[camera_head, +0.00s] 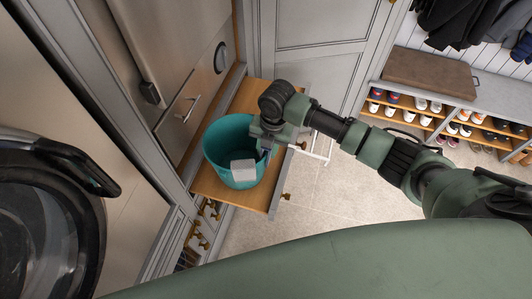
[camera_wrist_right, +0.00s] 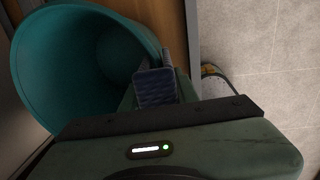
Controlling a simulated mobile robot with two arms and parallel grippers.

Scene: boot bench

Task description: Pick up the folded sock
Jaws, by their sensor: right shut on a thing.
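My left gripper is not in view.
The teal bucket (camera_head: 225,140) stands on a wooden pull-out shelf (camera_head: 262,196) by grey cabinets. A washer door (camera_head: 45,215) is at the left. A bench with shoe cubbies (camera_head: 480,95) and a brown cushion (camera_head: 428,78) is at the right. The tiled floor (camera_head: 320,205) between is mostly clear.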

